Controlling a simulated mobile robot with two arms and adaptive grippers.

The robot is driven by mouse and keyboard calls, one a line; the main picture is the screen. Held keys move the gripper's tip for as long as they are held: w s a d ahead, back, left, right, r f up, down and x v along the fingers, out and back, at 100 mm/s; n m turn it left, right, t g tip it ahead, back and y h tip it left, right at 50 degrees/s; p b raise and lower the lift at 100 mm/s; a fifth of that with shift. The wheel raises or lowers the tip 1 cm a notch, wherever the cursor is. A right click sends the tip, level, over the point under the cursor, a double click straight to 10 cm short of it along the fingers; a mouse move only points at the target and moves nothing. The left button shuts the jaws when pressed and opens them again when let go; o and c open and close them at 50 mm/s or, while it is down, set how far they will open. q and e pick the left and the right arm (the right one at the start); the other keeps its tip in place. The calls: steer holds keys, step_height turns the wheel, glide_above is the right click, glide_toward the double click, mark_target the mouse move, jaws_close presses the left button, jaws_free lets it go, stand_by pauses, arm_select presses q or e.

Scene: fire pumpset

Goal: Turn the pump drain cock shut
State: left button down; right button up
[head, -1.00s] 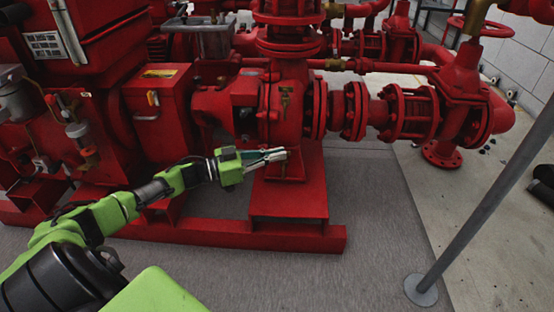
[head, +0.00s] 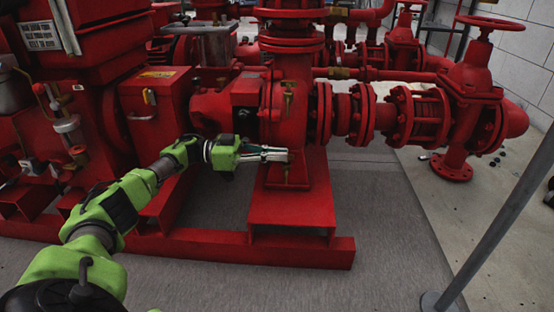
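The red pump casing (head: 291,122) stands in the middle of the head view. A small brass fitting (head: 287,176), which looks like the drain cock, sits low on its front, just above the red pedestal. Its handle position is too small to tell. My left gripper (head: 287,155) reaches in from the left, its silver fingers pointing right. The fingertips overlap the casing just above the low brass fitting and hide part of that area. I cannot tell whether they touch it or how far apart they are. My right gripper is out of view.
A second brass fitting (head: 289,96) is higher on the casing. The red base rail (head: 230,250) runs below my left arm. Flanged pipework and a handwheel valve (head: 470,95) stand at right. A grey slanting post (head: 500,210) stands front right. The floor (head: 375,225) between is clear.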

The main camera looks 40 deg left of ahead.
arm_select(q)
steer(key=shift+d+f, duration=0.1)
stand_by(0.3)
steer(key=c, duration=2.2)
jaws_free()
steer(key=shift+w, duration=0.1)
steer(key=shift+c, duration=0.2)
steer(key=v, duration=1.2)
steer(key=shift+f, duration=0.1)
